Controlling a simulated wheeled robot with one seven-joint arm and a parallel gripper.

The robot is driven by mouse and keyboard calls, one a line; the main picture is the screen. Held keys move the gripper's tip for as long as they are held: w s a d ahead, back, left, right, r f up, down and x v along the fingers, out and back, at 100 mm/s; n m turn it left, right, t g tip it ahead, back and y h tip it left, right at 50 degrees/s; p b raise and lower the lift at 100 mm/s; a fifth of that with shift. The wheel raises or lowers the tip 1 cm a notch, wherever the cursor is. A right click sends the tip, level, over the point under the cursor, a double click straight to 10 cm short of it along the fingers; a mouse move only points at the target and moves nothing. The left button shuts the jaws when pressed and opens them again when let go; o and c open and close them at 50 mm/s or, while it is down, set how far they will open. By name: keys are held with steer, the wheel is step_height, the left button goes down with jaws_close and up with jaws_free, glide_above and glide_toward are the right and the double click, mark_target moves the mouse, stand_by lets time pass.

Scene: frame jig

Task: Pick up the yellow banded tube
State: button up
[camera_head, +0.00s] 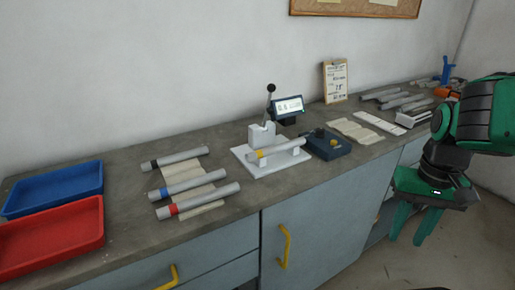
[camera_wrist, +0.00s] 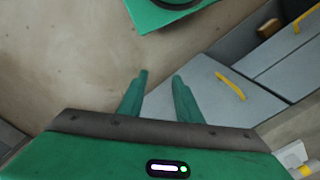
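The yellow banded tube (camera_head: 277,149) is a grey tube with a yellow band near its left end. It lies across the white jig (camera_head: 267,164) at the middle of the counter. My gripper (camera_head: 409,241) is at the right, in front of the counter and below its top, well apart from the tube. In the wrist view my gripper's two green fingers (camera_wrist: 159,82) stand apart with nothing between them. At the wrist view's lower right edge a small piece of white and yellow shows, too cut off to be sure what it is.
Tubes with black (camera_head: 175,158), blue (camera_head: 187,174) and red (camera_head: 198,201) bands lie on a cloth at left. Blue (camera_head: 100,180) and red (camera_head: 102,226) trays stand further left. A lever (camera_head: 269,105), display (camera_head: 288,106) and dark blue box (camera_head: 328,146) surround the jig. Drawer handles (camera_head: 284,245) project in front.

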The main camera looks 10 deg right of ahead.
steer(key=shift+d, duration=0.2)
steer(key=shift+o, duration=1.6)
steer(key=shift+s+r, duration=0.25)
steer(key=shift+s, duration=0.05)
steer(key=n+t+y, duration=0.2)
steer(key=n+t, duration=0.4)
steer(key=n, duration=2.2)
glide_toward(275, 147)
steer(key=x, duration=0.9)
steer(key=shift+f, duration=0.1)
